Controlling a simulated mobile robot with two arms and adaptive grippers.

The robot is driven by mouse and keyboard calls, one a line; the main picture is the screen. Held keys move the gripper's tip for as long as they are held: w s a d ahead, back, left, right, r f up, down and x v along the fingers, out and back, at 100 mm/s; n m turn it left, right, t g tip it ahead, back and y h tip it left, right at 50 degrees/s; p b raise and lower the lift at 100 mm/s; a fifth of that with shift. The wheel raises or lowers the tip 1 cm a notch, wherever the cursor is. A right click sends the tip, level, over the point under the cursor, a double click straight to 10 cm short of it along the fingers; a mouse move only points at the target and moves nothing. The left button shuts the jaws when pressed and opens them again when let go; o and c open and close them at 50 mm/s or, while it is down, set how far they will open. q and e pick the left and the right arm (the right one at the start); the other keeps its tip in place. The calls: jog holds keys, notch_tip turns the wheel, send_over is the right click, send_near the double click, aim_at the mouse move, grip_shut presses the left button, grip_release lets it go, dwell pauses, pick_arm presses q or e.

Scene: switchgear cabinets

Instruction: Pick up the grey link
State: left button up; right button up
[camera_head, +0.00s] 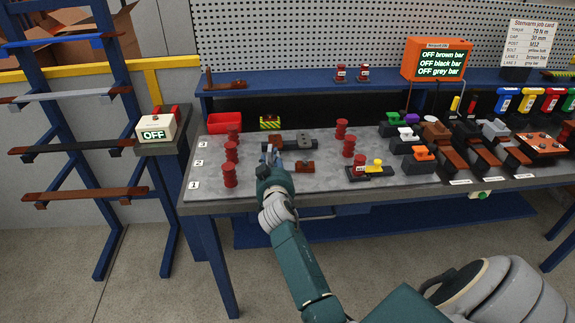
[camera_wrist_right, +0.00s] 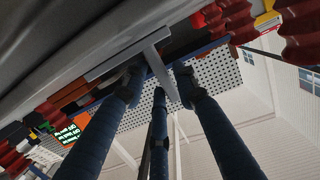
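A light grey T-shaped piece, which looks like the grey link (camera_wrist_right: 125,57), shows in the right wrist view. Its stem runs down among the blue fingers of my right gripper (camera_wrist_right: 160,85). The fingers are around the stem, but I cannot tell whether they press on it. In the head view my right gripper (camera_head: 271,156) is low over the left part of the bench, just left of a dark block (camera_head: 298,144). The fingers hide most of what is between them there. My left gripper is not in view.
Red ribbed posts (camera_head: 230,176) stand left of the gripper and others (camera_head: 348,146) to the right. A bar rack (camera_head: 75,95) stands left. Coloured-handled switches fill the right side.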

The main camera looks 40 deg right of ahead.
jog(key=shift+w+d+f, duration=0.25)
jog(key=shift+w+d, duration=0.05)
jog(key=shift+w, duration=0.05)
jog(key=shift+s+a+r, duration=0.2)
jog(key=shift+c, duration=1)
grip_shut()
jog(key=shift+w+r, duration=0.1)
